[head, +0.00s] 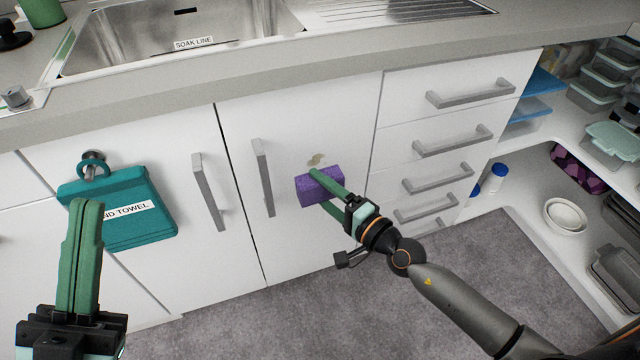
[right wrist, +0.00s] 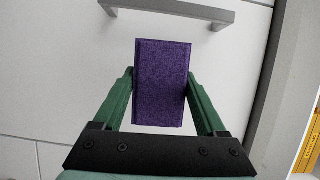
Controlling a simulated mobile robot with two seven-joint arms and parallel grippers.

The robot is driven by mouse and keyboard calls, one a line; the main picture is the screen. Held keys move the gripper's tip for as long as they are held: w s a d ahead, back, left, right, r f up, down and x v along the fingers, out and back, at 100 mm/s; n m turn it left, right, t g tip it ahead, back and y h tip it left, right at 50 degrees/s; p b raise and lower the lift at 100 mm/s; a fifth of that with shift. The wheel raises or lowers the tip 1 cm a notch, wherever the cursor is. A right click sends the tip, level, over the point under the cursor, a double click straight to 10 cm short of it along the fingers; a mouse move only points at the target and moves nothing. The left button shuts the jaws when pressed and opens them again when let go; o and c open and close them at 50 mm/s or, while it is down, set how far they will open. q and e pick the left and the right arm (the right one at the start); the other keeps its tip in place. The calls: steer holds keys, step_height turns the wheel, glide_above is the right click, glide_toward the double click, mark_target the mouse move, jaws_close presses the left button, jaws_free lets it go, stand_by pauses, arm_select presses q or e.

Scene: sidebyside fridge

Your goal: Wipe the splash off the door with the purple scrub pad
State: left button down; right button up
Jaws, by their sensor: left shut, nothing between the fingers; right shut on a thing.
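The purple scrub pad (head: 318,187) is held between the green fingers of my right gripper (head: 332,190), in front of the white cabinet door (head: 300,245). In the right wrist view the pad (right wrist: 162,85) stands between the two fingers (right wrist: 161,88) and faces the door; I cannot tell whether it touches it. The splash (head: 317,160) is a small brownish smear on the door, just above the pad in the head view. It does not show in the right wrist view. My left gripper (head: 85,225) is shut and empty at the lower left, in front of the cabinets.
The door's bar handle (head: 263,177) is left of the pad. Drawers with bar handles (head: 450,140) stand to the right, then open shelves with containers. The sink (head: 180,30) is above. Grey floor lies below.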

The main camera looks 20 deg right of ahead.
steer(key=shift+s+p, duration=0.3)
steer(key=shift+s, duration=1.2)
steer(key=shift+w, duration=0.3)
steer(key=w, duration=0.3)
steer(key=shift+w+b, duration=0.3)
steer(key=shift+w, duration=1.25)
